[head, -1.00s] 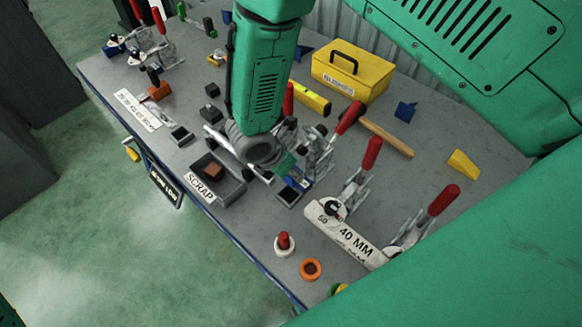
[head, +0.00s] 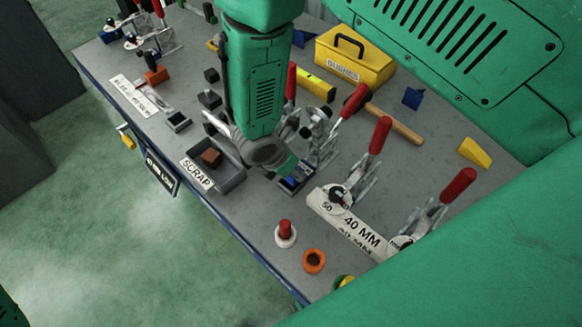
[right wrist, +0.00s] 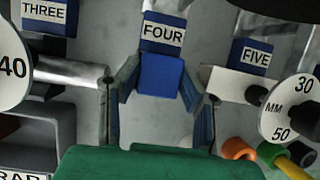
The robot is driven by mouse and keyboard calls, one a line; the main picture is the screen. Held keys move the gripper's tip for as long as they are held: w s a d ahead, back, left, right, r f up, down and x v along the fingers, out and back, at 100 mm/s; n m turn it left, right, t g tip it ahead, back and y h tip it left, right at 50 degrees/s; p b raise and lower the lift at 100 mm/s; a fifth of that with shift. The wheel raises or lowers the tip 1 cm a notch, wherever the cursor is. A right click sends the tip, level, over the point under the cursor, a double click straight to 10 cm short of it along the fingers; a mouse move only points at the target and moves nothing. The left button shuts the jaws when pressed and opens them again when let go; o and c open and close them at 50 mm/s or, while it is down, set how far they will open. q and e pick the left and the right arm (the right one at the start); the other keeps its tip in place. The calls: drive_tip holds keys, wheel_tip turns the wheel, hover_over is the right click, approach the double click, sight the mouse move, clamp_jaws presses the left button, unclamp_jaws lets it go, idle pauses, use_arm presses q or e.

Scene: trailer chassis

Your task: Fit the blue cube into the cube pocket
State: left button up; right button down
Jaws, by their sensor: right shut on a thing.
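The blue cube (right wrist: 160,75) sits between the fingertips of my right gripper (right wrist: 160,88) in the right wrist view, just in front of a blue plate marked FOUR (right wrist: 163,33). The fingers are shut on its two sides. In the head view my right gripper (head: 284,167) is low over the bench, beside a small dark-framed holder (head: 297,180) with blue on it. The arm hides most of the cube there. I cannot tell which opening is the cube pocket, or whether the cube touches it. My left gripper is not in view.
A SCRAP tray (head: 228,180) with a brown block is left of the gripper. Red-handled clamps (head: 325,140) stand close on its right, beside a 40 MM gauge (head: 362,235).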

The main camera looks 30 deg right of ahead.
drive_tip(key=shift+a, duration=0.1)
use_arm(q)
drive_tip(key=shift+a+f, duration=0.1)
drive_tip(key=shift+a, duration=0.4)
use_arm(e)
drive_tip(key=shift+a+r, duration=0.1)
drive_tip(key=shift+a, duration=0.3)
drive_tip(key=shift+d, duration=0.1)
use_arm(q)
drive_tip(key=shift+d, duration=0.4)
use_arm(e)
drive_tip(key=shift+d, duration=0.55)
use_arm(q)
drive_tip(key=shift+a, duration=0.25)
use_arm(e)
drive_tip(key=shift+a, duration=0.25)
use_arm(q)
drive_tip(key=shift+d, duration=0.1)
use_arm(e)
drive_tip(key=shift+a, duration=0.2)
use_arm(q)
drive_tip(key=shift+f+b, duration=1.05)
drive_tip(key=shift+b, duration=0.05)
use_arm(e)
drive_tip(key=shift+f, duration=1.4)
